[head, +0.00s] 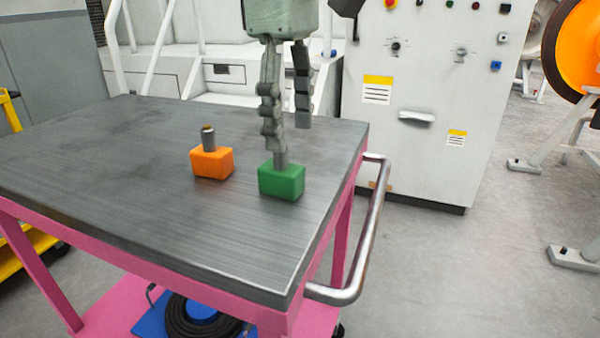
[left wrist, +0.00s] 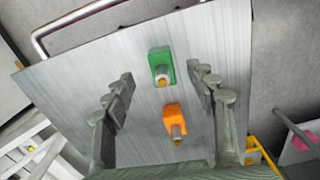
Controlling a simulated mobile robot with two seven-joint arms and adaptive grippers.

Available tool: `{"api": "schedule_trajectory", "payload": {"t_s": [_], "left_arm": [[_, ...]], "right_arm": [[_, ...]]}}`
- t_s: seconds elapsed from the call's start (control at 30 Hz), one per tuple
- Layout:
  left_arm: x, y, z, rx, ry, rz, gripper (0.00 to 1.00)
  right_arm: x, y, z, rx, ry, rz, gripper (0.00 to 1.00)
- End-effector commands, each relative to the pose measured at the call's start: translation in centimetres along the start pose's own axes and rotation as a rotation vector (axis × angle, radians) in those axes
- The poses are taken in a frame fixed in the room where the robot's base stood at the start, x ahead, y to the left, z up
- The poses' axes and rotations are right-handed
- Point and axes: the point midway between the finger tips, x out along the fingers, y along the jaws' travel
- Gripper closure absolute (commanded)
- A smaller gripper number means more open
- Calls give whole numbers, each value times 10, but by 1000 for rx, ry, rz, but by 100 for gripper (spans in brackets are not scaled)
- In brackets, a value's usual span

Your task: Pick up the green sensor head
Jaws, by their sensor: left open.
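The green sensor head (head: 282,182) is a green block standing on the grey cart top, near its right edge. In the left wrist view the green sensor head (left wrist: 154,60) shows a pale round stud on it. My left gripper (head: 290,143) hangs from above, open and empty. In the head view its nearer finger overlaps the stud of the green block; whether they touch I cannot tell. In the left wrist view the block appears between and slightly beyond the fingertips (left wrist: 160,74). My right gripper is not in view.
An orange block (head: 212,163) with a similar stud stands left of the green one. The cart top (head: 110,170) is otherwise clear. A metal handle (head: 371,235) runs along the cart's right side. A white control cabinet (head: 430,150) stands behind it.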

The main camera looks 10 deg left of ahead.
Motion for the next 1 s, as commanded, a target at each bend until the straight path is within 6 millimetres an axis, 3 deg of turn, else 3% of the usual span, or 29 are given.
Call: {"api": "schedule_trajectory", "payload": {"t_s": [0.1, 0.6, 0.87, 1.0], "left_arm": [[8, -4, -9, 0, 39, -13, 43], [71, -1, -9, -1, 34, -12, 43], [76, -1, -9, -1, 33, -11, 43], [76, -1, -9, -2, 33, -11, 57]], "right_arm": [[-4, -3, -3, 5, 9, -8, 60], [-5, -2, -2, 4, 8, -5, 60], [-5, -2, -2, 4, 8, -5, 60], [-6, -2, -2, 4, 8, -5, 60]]}}
